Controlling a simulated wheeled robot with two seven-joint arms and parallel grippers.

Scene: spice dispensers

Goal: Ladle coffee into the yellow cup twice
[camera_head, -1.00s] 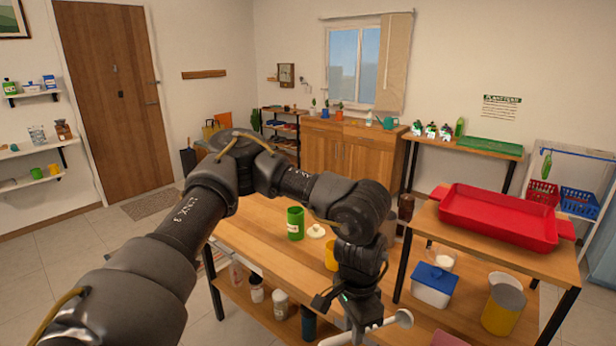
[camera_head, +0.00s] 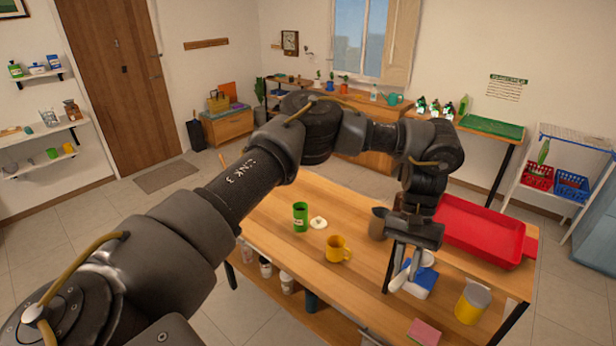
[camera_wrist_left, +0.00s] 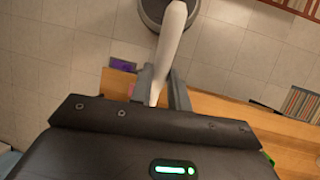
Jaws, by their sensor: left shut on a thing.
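My left gripper (camera_head: 402,264) is shut on the pale handle of a ladle (camera_head: 399,281), over the right part of the wooden table. In the left wrist view the fingers (camera_wrist_left: 161,88) close around the pale handle (camera_wrist_left: 172,38), which leads to a dark grey round bowl (camera_wrist_left: 158,10) cut off at the top edge. The yellow cup (camera_head: 337,250) stands on the table left of the gripper, apart from it. A green canister (camera_head: 300,218) stands behind the cup, with a pale lid (camera_head: 318,223) beside it. I cannot see any coffee. My right gripper is not in view.
A red tray (camera_head: 478,229) lies further right. The table's left part is clear.

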